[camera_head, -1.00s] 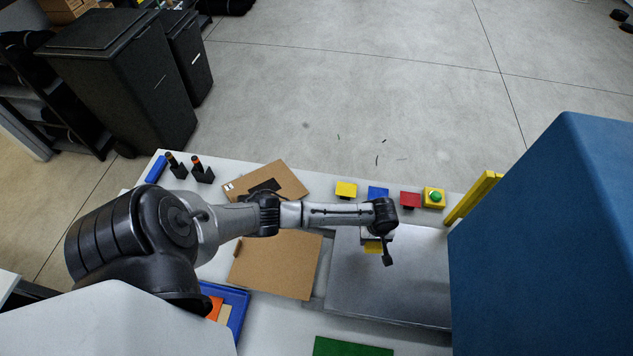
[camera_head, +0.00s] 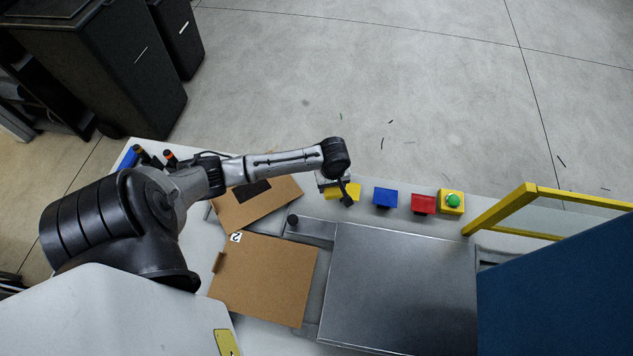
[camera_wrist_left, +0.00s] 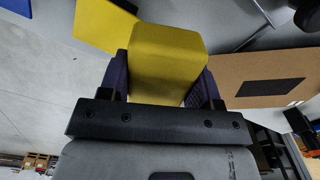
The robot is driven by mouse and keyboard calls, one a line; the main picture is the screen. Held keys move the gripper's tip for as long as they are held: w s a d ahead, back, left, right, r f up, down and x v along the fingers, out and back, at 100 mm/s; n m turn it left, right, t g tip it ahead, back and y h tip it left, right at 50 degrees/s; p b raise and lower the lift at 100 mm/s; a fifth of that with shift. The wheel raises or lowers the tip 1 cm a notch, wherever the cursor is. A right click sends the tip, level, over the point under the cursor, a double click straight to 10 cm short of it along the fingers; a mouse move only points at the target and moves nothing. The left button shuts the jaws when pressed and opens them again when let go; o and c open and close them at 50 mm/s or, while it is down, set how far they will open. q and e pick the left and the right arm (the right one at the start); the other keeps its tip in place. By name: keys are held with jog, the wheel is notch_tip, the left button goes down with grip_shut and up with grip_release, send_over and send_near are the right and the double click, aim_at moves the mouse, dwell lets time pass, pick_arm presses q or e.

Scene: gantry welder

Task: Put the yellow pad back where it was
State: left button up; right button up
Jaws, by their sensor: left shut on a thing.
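My left gripper (camera_head: 336,183) is above the back edge of the bench, at the left end of the row of coloured pieces. In the left wrist view its two dark fingers (camera_wrist_left: 160,88) are shut on the yellow pad (camera_wrist_left: 166,52). A second yellow piece (camera_wrist_left: 98,24) shows just beyond the pad, to its left in that view. In the head view yellow shows under the gripper (camera_head: 345,193), and I cannot tell pad from second piece there. Whether the pad touches that piece is hidden. My right gripper is not in view.
A blue piece (camera_head: 385,196), a red piece (camera_head: 423,203) and a yellow box with a green button (camera_head: 452,201) stand to the right. A bare metal plate (camera_head: 400,285) and brown boards (camera_head: 265,280) lie in front. A yellow-framed panel (camera_head: 500,208) borders the right.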

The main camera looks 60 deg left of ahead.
pick_arm(q)
jog(key=a+f, duration=0.1)
jog(key=a, duration=0.1)
jog(key=s+a+f, duration=0.1)
jog(key=a, duration=0.1)
jog(key=s+a+f, duration=0.1)
jog(key=shift+a+f, duration=0.35)
jog(key=shift+a, duration=0.05)
jog(key=shift+w+f, duration=0.1)
jog(key=shift+f, duration=1.9)
jog(key=shift+f, duration=0.1)
jog(key=o, duration=0.6)
notch_tip(320, 180, up, 11)
jog(key=s+d+f+m+t, duration=0.1)
jog(key=s+d+m, duration=0.4)
jog(key=d, duration=0.3)
jog(key=s+d+m, duration=0.4)
jog(key=d+m, duration=0.1)
jog(key=d, duration=0.4)
jog(key=s+d+r+m+t, duration=0.1)
jog(key=s+d+r+m, duration=0.2)
jog(key=s+r+m, duration=0.1)
jog(key=s, duration=0.1)
jog(key=s+d+r+m+t+p, duration=0.1)
jog(key=s+d+r+m, duration=0.1)
jog(key=shift+s+d+r+m+t, duration=0.25)
jog(key=shift+d+m+t, duration=0.05)
jog(key=shift+m, duration=0.1)
